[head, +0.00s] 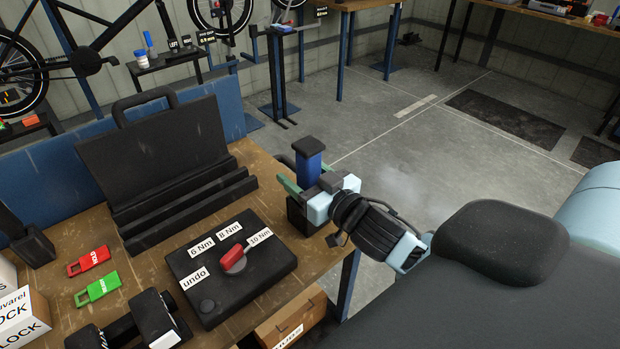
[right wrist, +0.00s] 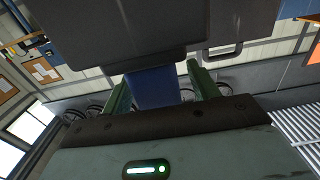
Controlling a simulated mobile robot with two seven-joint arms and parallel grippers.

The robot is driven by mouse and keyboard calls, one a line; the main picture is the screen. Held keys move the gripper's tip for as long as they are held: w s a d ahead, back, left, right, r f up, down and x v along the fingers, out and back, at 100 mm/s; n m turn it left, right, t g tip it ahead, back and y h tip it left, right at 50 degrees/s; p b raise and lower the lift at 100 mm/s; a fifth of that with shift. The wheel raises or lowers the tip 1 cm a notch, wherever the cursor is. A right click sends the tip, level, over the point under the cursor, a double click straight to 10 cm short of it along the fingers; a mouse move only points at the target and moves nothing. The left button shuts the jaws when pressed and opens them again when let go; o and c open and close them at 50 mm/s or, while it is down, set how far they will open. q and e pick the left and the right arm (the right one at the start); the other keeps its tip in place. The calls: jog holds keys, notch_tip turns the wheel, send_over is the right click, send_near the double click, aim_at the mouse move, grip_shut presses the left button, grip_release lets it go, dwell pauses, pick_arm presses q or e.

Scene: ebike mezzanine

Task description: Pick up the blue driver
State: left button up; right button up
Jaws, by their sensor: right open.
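The blue driver (head: 308,167) stands upright at the right edge of the wooden bench, with a black cap on top. Its lower end is hidden behind my gripper and a black holder (head: 298,215). My right gripper (head: 307,178) is open, with its green fingers either side of the blue handle. In the right wrist view the blue driver (right wrist: 153,88) is between the open fingers of my right gripper (right wrist: 160,86), with a gap at the right finger; contact at the left finger I cannot tell.
A black box (head: 225,283) with a red knob and torque labels lies left of the driver. Behind it is a black slotted rack (head: 165,165). Red (head: 88,261) and green (head: 97,289) tags lie on the bench (head: 130,268). Open floor lies to the right.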

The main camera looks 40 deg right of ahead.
aim_at(303, 140)
pick_arm(q)
jog(key=shift+s, duration=0.15)
